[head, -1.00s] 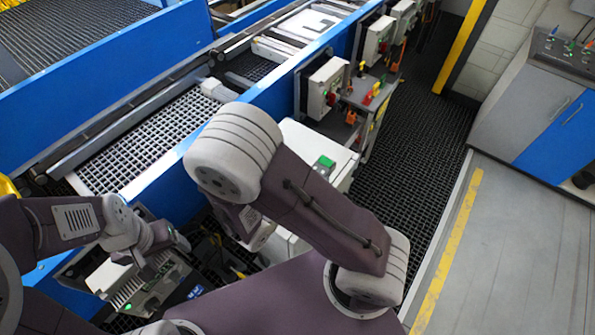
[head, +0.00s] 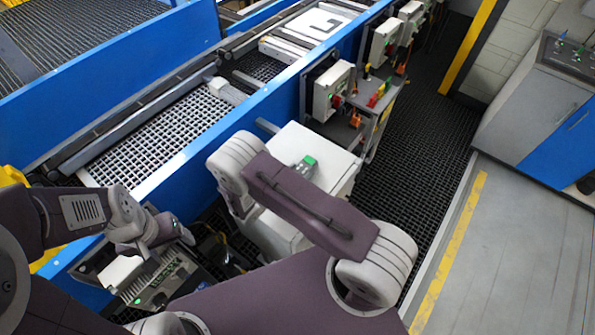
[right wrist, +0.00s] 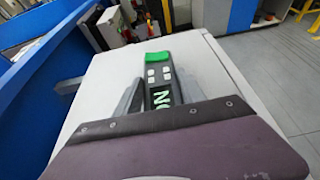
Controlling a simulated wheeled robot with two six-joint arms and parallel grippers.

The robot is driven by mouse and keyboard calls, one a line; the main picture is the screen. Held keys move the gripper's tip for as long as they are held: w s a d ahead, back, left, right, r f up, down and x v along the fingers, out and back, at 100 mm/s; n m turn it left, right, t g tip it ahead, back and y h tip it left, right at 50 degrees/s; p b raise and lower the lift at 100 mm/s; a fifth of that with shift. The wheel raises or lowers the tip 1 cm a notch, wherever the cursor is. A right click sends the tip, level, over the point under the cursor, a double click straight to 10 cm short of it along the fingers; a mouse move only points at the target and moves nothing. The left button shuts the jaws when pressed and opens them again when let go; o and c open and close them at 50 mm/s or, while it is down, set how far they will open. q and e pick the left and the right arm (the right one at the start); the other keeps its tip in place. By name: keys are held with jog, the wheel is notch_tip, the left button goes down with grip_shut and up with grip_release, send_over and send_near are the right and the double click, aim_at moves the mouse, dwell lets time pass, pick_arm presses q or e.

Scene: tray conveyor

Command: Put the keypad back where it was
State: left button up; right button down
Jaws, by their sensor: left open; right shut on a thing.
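The keypad is a grey handheld unit with a green end, pale buttons and green lettering. In the right wrist view the keypad (right wrist: 159,76) sits between the two grey fingers of my right gripper (right wrist: 158,92), which is shut on it. Its lower part is hidden by my arm link. In the head view the keypad's green end (head: 309,161) shows over the white cabinet top; my arm hides most of that gripper. I cannot tell whether the keypad touches the cabinet. My left gripper (head: 150,244) is open at the lower left, beside a grey control box; its fingers are hard to make out.
The white cabinet (head: 335,152) stands against the blue conveyor side (head: 190,160). Wall boxes and a rack with coloured handles (head: 378,100) stand beyond it. The grey control box (head: 150,285) has a green light. Dark grating and open floor (head: 510,260) lie to the right.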

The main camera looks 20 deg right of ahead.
jog(key=shift+s+f, duration=0.1)
jog(key=c, duration=0.7)
grip_release()
